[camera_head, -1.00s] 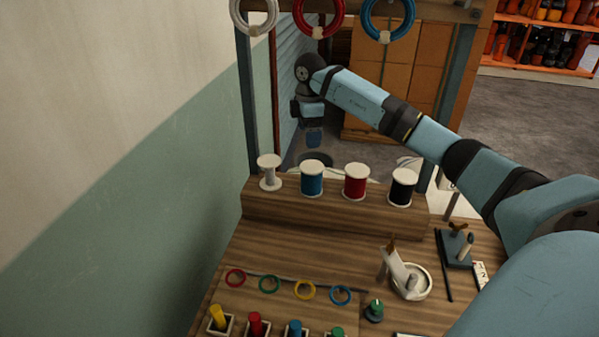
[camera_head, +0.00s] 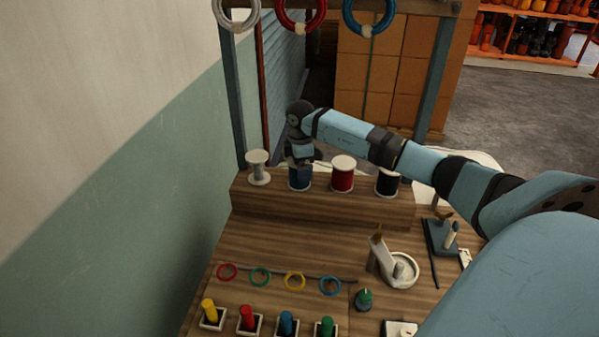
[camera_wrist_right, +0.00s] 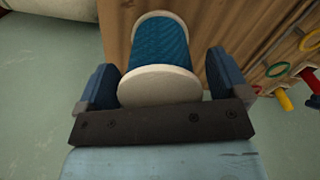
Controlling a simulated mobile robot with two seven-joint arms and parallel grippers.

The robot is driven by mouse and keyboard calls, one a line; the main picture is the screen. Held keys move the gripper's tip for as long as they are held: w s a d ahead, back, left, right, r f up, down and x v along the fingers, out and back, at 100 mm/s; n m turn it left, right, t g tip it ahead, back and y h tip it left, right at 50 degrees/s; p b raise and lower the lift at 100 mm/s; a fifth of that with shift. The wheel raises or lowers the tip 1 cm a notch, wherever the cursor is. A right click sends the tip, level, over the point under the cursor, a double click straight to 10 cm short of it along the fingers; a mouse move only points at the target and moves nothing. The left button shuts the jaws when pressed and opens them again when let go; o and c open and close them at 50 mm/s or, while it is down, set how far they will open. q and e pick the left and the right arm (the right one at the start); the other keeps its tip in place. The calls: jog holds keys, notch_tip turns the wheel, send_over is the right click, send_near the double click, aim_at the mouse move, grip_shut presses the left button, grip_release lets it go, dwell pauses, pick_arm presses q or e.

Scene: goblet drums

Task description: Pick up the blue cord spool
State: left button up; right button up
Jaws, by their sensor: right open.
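The blue cord spool (camera_head: 299,180) stands on the raised wooden shelf at the back of the bench, between the white spool and the red one. Its top is mostly hidden by my right gripper (camera_head: 301,166) in the head view. In the right wrist view the blue cord spool (camera_wrist_right: 160,45) lies between the two blue fingers, its white flange nearest the palm. My right gripper (camera_wrist_right: 160,88) is open around the spool; I cannot tell whether either finger touches it. My left gripper is not in view.
An empty white spool (camera_head: 258,168) stands left of the blue one, a red spool (camera_head: 342,175) and a black spool (camera_head: 387,183) to its right. Coloured rings and pegs, a white holder (camera_head: 395,268) and small tools occupy the bench front. A wall (camera_head: 120,200) is close on the left.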

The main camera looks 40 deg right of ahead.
jog(key=shift+f, duration=0.25)
jog(key=c, duration=0.9)
